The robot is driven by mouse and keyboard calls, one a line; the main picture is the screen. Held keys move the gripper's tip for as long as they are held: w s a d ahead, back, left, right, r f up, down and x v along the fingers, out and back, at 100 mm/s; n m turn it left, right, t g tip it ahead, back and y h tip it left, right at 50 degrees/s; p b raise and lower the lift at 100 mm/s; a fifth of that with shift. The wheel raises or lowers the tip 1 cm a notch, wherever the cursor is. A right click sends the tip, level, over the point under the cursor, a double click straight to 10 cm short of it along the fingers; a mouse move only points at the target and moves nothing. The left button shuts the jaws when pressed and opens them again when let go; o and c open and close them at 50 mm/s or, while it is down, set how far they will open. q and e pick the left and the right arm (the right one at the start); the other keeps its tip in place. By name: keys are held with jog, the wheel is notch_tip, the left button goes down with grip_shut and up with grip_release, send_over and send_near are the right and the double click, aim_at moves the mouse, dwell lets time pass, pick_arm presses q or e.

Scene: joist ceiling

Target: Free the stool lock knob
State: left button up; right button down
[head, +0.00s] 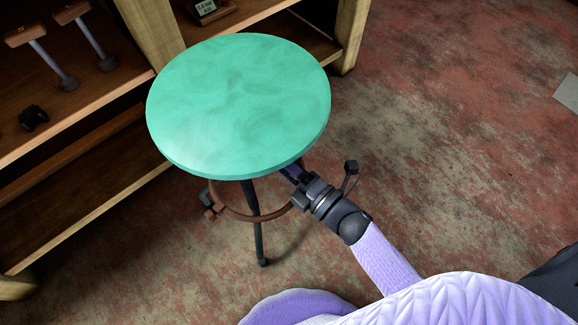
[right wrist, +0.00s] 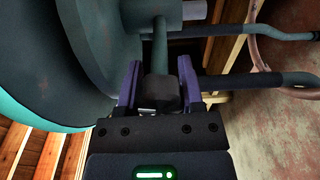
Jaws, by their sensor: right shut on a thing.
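The stool has a round green seat (head: 240,105) on dark legs, with a rusty brown ring (head: 238,214) below it. My right gripper (head: 291,173) reaches under the seat's right front edge, where its fingertips are partly hidden. In the right wrist view, its purple fingers (right wrist: 158,84) stand on both sides of a dark, blocky lock knob (right wrist: 162,91) and are shut on it. The knob sits at the end of a short rod (right wrist: 160,45) that runs to the stool's dark hub. The seat's dark underside (right wrist: 35,55) fills the left. My left gripper is not in view.
A wooden shelf unit (head: 115,118) stands close behind and left of the stool, holding tools with wooden handles (head: 28,35) and a small black object (head: 33,117). The worn red-grey floor (head: 440,130) to the right is mostly clear.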

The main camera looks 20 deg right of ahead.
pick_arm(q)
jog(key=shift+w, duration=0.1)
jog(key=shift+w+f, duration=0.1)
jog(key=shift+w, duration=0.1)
pick_arm(e)
jog(key=shift+c, duration=1.1)
grip_release()
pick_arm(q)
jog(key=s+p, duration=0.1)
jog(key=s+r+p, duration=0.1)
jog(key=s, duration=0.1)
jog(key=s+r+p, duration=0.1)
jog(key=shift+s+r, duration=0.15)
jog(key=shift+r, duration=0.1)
pick_arm(e)
jog(key=v, duration=1)
